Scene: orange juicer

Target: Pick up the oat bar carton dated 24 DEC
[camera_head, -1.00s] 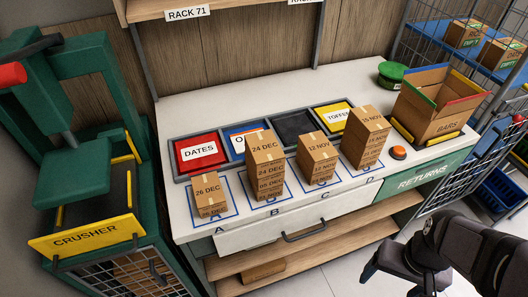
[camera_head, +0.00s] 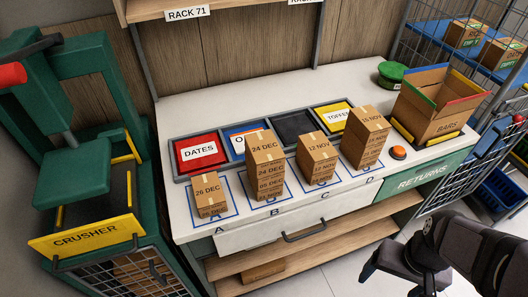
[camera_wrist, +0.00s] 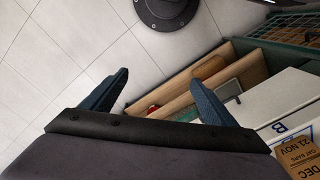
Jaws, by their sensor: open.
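A stack of brown cartons stands on pad B of the white counter. Lower ones show other dates, one reading 05 DEC. My gripper (camera_wrist: 155,97) is open and empty in the wrist view, its two blue fingers apart over the floor. In the head view, my arm is at the lower right, in front of the counter and away from the stacks. Part of a carton (camera_wrist: 300,157) with "OAT BARS" and "21 NOV" shows at the wrist view's lower right corner.
Other stacks stand at A (camera_head: 208,194), C (camera_head: 317,157) and D (camera_head: 366,137). Behind them are labelled bins (camera_head: 198,152). An open BARS box (camera_head: 435,112) and an orange button (camera_head: 397,153) are at the right. The crusher (camera_head: 85,235) stands left.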

